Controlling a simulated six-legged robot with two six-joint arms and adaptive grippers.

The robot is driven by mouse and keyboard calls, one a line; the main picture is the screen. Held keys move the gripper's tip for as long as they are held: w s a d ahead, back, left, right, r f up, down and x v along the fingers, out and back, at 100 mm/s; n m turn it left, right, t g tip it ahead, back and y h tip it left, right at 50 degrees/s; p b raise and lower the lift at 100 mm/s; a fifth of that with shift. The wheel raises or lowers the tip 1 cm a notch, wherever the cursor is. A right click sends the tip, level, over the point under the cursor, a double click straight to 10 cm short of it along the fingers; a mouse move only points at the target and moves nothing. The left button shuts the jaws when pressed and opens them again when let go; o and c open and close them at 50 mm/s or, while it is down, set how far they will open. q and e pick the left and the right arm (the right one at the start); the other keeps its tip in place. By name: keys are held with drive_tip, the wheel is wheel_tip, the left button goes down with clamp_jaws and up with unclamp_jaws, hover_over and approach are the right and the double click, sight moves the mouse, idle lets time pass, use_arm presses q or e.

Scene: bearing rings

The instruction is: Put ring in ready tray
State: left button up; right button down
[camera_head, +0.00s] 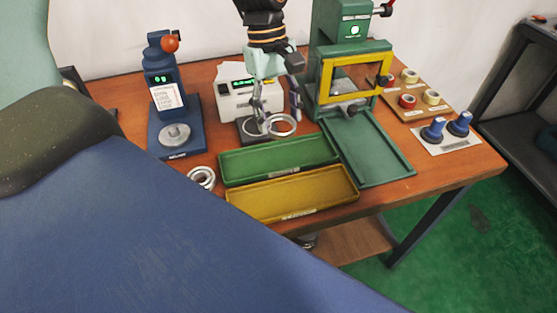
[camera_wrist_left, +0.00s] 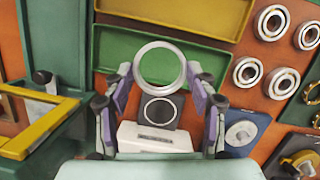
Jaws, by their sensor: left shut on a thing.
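A silvery ring (camera_head: 283,135) is held between the fingertips of my left gripper (camera_head: 277,119), above the table and just behind the green tray (camera_head: 270,160). In the left wrist view the ring (camera_wrist_left: 137,66) sits between both fingers of the gripper (camera_wrist_left: 160,75), with the green tray (camera_wrist_left: 110,48) behind it. The yellow tray (camera_head: 290,195) lies in front of the green one. Both trays look empty; their labels are too small to read. My right gripper is not in view.
A white box with a green display (camera_head: 235,103) and a dark plate stands by the gripper. A blue press (camera_head: 165,95) is at left, a green press (camera_head: 340,35) with a yellow-framed guard at right. Loose bearing rings (camera_head: 202,179) lie left of the trays.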

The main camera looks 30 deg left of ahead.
use_arm(q)
drive_tip(key=shift+w+a+n, duration=0.25)
drive_tip(key=shift+a+n, duration=0.3)
drive_tip(key=shift+n, duration=0.05)
drive_tip(key=shift+f, duration=0.4)
drive_tip(key=b, duration=0.3)
hover_over(279, 160)
drive_tip(key=a, duration=0.1)
drive_tip(key=f, duration=0.6)
drive_tip(key=shift+w+a+f, duration=0.1)
drive_tip(key=shift+w+f, duration=0.05)
drive_tip(key=shift+w, duration=0.1)
drive_tip(key=x, duration=0.2)
drive_tip(key=shift+a+f+b, duration=0.15)
drive_tip(key=shift+f+b, duration=0.15)
drive_tip(key=shift+f, duration=0.2)
drive_tip(key=shift+w+a, duration=0.1)
drive_tip(key=shift+f, duration=0.1)
